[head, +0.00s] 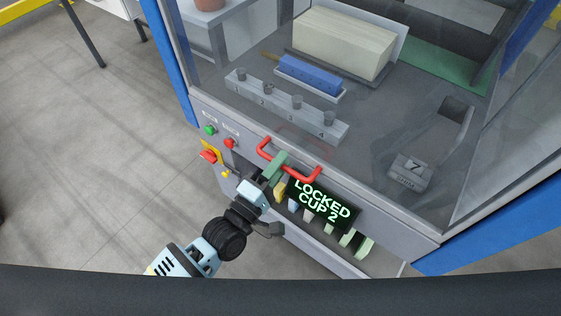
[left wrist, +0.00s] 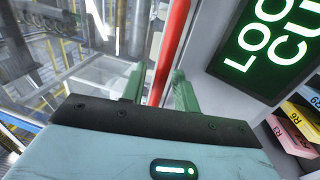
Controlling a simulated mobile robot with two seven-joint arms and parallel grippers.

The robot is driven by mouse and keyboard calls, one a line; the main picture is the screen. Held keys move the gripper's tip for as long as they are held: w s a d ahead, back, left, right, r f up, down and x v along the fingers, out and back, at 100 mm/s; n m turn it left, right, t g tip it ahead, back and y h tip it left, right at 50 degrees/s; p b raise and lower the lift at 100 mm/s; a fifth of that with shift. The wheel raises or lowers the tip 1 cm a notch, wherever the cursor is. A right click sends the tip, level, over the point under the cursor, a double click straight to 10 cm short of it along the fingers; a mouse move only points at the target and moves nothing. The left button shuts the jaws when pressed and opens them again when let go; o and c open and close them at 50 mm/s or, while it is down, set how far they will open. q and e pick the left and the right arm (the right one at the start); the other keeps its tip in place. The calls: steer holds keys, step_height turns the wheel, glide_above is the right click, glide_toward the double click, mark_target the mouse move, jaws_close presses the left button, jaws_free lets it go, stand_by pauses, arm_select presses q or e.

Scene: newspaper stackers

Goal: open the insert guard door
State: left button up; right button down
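The guard door (head: 290,130) is a clear panel in a grey frame on the blue-posted cabinet, with a red bar handle (head: 312,176) along its front edge. It looks closed. My left gripper (head: 275,165) is at the handle, its green fingers on either side of the bar. A dark display (head: 322,205) below the handle reads "LOCKED CUP 2" in green. My right gripper is not in view.
Green (head: 210,129) and red (head: 229,143) buttons and a red switch on yellow (head: 209,155) sit left of the handle. Coloured tabs (head: 293,204) line the shelf below. Behind the panel are a numbered cup rail (head: 285,105), a blue block (head: 310,75) and a paper stack (head: 343,42).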

arm_select(q)
steer(key=shift+w+d, duration=0.15)
steer(key=shift+w, duration=0.05)
jaws_close()
steer(key=shift+r, duration=0.1)
